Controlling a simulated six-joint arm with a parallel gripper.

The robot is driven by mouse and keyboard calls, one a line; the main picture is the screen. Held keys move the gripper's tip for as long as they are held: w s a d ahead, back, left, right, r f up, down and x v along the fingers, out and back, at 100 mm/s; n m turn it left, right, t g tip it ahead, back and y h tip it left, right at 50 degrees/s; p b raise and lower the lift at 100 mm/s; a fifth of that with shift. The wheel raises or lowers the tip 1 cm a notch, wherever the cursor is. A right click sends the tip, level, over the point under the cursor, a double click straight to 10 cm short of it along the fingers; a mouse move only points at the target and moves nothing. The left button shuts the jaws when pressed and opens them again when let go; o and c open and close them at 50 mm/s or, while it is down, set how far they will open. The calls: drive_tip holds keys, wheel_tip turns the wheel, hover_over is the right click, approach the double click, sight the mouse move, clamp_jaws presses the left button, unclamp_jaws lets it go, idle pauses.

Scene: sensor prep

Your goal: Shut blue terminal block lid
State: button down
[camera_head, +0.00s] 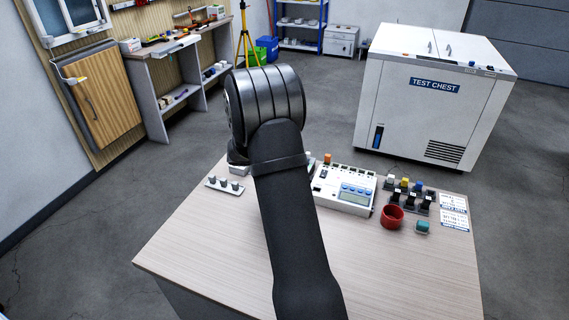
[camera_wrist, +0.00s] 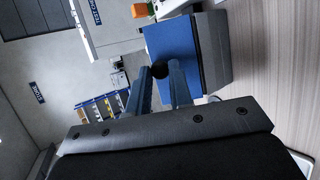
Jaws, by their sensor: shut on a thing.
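In the wrist view a blue lid panel (camera_wrist: 170,42) stands against a dark grey block body (camera_wrist: 214,50). A round black knob (camera_wrist: 159,71) sits at the lid's edge. My gripper (camera_wrist: 160,78) has its two fingers shut on this knob, one on each side. The lid looks close to the grey body, but I cannot tell its exact angle or whether a gap is left. In the head view my own arm hides the gripper, the lid and the block.
A grey strip with several knobs (camera_head: 224,186) lies left of my arm. The table's front left is clear.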

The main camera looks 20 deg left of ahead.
drive_tip(key=w+g, duration=0.1)
drive_tip(key=g, duration=0.1)
drive_tip(key=w+n+g, duration=0.1)
drive_tip(key=w+g, duration=0.1)
drive_tip(key=g, duration=0.1)
drive_tip(key=shift+w+f+y, duration=0.15)
drive_tip(key=shift+y, duration=0.15)
drive_tip(key=shift+w+f+n+g, duration=0.2)
drive_tip(key=shift+w+g, duration=0.15)
drive_tip(key=shift+g, duration=0.25)
drive_tip(key=shift+w+f+n+g, duration=0.2)
drive_tip(key=shift+w+g, duration=0.1)
drive_tip(key=shift+g, duration=0.3)
drive_tip(key=shift+w+d+f+n+g, duration=0.15)
drive_tip(key=shift+w+f+g, duration=0.15)
drive_tip(key=shift+g, duration=0.4)
drive_tip(key=shift+w+a+f+n+g, duration=0.15)
drive_tip(key=shift+w+f+g, duration=0.1)
drive_tip(key=shift+g, duration=0.45)
drive_tip(key=shift+d, duration=0.1)
drive_tip(key=c, duration=1.4)
unclamp_jaws()
drive_tip(key=shift+f, duration=0.1)
drive_tip(key=shift+o, duration=0.5)
